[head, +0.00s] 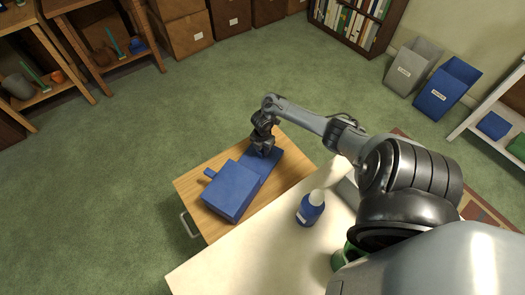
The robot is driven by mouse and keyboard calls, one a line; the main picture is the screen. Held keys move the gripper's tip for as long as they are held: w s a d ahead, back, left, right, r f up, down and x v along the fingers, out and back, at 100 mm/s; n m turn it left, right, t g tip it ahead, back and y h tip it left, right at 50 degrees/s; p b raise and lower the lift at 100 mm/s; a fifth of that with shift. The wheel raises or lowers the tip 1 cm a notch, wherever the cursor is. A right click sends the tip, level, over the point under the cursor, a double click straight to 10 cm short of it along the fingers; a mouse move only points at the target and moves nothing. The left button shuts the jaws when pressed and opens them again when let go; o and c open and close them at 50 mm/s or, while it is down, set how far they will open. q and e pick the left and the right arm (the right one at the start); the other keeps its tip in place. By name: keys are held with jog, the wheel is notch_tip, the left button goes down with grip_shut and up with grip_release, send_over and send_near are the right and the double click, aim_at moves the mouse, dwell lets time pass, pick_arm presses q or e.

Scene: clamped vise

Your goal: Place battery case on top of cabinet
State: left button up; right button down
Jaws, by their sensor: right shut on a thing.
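A wooden cabinet (298,158) with a metal pull on its front stands beside the white worktop. On its top is a blue form, with a thick block (233,192) toward the left and a lower, flatter part (270,172) toward the right. A short peg sticks out from the block's left side. This blue form seems to be the battery case, but I cannot tell whether it is one piece. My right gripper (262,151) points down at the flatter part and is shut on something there. Its fingertips are partly hidden. My left gripper is out of view.
My right arm spans the right side. Bins (447,87), shelves and boxes line the room's edges. Green carpet lies open to the left.

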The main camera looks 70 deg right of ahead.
jog(key=shift+f, duration=0.15)
jog(key=c, duration=0.8)
grip_release()
notch_tip(320, 180, up, 11)
jog(key=p, duration=0.3)
jog(key=shift+d, duration=0.1)
jog(key=shift+r+p, duration=0.4)
jog(key=shift+r, duration=0.2)
